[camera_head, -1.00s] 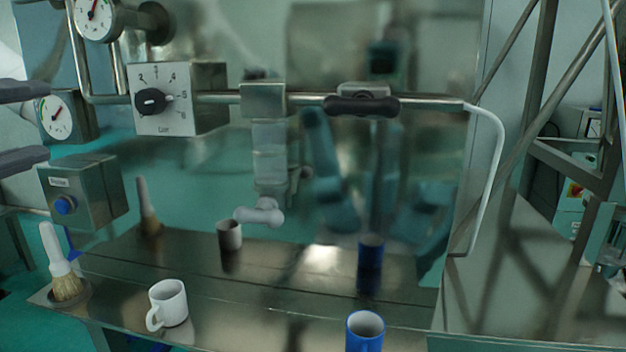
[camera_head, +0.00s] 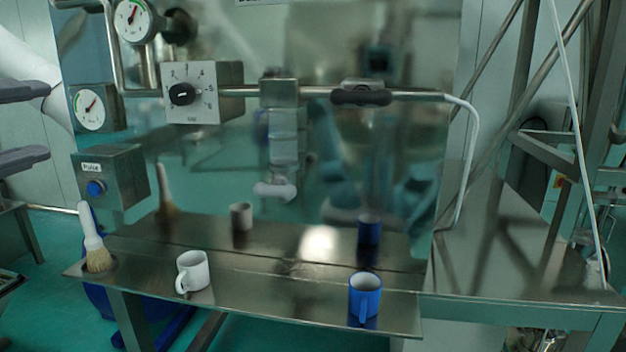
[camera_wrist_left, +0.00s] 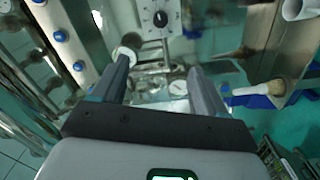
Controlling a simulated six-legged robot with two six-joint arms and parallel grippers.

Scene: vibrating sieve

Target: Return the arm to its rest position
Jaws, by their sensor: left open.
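My left gripper (camera_head: 47,121) shows at the left edge of the head view as two grey fingers, apart and empty. It is in front of and left of the gauges and control boxes, touching nothing that I can see. In the left wrist view the open fingers (camera_wrist_left: 160,66) have nothing held between them; a dial panel (camera_wrist_left: 152,18) lies beyond. My right gripper is not in view.
A steel shelf (camera_head: 255,282) bears a brush (camera_head: 93,240), a white mug (camera_head: 193,271) and a blue mug (camera_head: 365,296). Behind are a dial box (camera_head: 205,92), a button box (camera_head: 110,178) and a black handle (camera_head: 361,97) on a pipe. A metal frame stands at right.

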